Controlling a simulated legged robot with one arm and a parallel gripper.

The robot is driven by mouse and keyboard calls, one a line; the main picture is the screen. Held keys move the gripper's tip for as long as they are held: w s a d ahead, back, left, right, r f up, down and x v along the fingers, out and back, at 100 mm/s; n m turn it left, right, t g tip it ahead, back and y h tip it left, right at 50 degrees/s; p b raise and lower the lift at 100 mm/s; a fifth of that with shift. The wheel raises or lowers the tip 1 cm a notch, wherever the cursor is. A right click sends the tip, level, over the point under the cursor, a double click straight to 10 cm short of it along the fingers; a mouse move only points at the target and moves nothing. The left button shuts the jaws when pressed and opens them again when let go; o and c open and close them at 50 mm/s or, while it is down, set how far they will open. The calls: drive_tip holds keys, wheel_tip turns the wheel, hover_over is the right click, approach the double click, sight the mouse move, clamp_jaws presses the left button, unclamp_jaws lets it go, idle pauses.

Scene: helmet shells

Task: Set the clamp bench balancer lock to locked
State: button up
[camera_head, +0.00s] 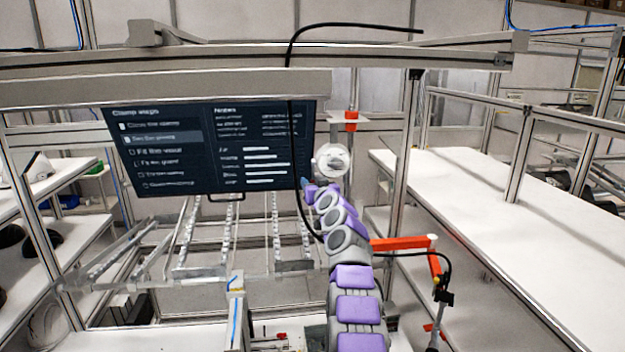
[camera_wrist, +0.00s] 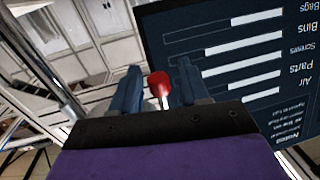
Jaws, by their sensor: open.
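My gripper (camera_wrist: 158,72) shows in the wrist view as two blue fingers, spread apart. A red knob (camera_wrist: 159,88) appears between them with a gap on each side; I cannot tell whether it is the balancer lock's handle or how deep it sits between the fingers. In the head view my arm reaches up from the bottom, and my gripper (camera_head: 309,188) is small and partly hidden near the screen's lower right corner. A round pale disc (camera_head: 332,160) hangs just beyond it, below a red fitting (camera_head: 351,120). The lock's setting cannot be read.
A dark screen (camera_head: 210,148) hangs close to the left of my gripper and fills the right of the wrist view (camera_wrist: 225,50). An orange jointed arm (camera_head: 400,243) with a black cable stands right of my arm. A long white bench (camera_head: 490,200) lies at right. Metal frame beams cross overhead.

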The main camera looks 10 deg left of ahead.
drive_tip(key=shift+w, duration=0.1)
idle(0.3)
clamp_jaws()
drive_tip(key=shift+f, duration=0.1)
idle(0.3)
